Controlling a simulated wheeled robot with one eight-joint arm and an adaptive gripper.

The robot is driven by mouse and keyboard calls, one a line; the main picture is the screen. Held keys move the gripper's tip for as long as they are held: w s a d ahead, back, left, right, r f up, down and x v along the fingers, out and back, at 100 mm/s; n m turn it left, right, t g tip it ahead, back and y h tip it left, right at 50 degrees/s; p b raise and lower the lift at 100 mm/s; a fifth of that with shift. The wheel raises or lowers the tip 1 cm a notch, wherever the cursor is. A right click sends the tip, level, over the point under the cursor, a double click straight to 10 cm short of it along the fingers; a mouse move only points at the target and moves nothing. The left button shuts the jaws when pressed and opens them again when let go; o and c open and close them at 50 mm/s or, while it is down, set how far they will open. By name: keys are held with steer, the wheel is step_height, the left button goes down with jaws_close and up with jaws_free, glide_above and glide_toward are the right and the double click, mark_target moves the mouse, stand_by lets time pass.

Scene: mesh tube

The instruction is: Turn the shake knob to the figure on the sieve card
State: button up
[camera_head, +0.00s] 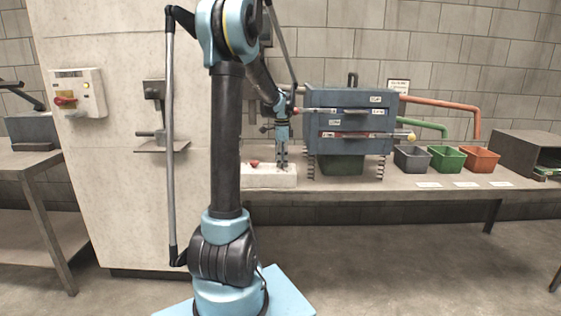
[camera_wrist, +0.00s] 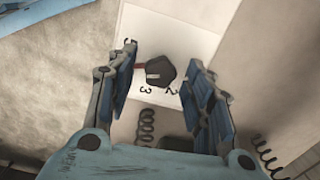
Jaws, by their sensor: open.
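The dark, many-sided knob (camera_wrist: 160,71) sits on a white dial plate (camera_wrist: 185,35) in the wrist view. A pale mark shows on the knob, with a small reddish piece at its left. Figures 5, 3 and 2 show around it, turned in the picture; others may be hidden. My gripper (camera_wrist: 161,65) is open, its two blue fingers left and right of the knob, with no clear contact. In the head view my gripper (camera_head: 282,163) points down by a white block (camera_head: 270,181). A small card (camera_head: 398,86), possibly the sieve card, hangs on the wall; its writing is unreadable.
The blue sieve stack (camera_head: 350,120) stands on springs right of my gripper on the bench. Grey (camera_head: 411,160), green (camera_head: 446,159) and red (camera_head: 480,159) bins stand further right. A coiled spring (camera_wrist: 147,127) shows close to the fingers in the wrist view.

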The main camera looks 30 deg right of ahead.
steer(key=shift+f, duration=0.1)
steer(key=c, duration=1)
steer(key=shift+n, duration=1)
steer(key=shift+c, duration=0.2)
steer(key=o, duration=1)
steer(key=shift+o, duration=0.2)
step_height(320, 180, up, 12)
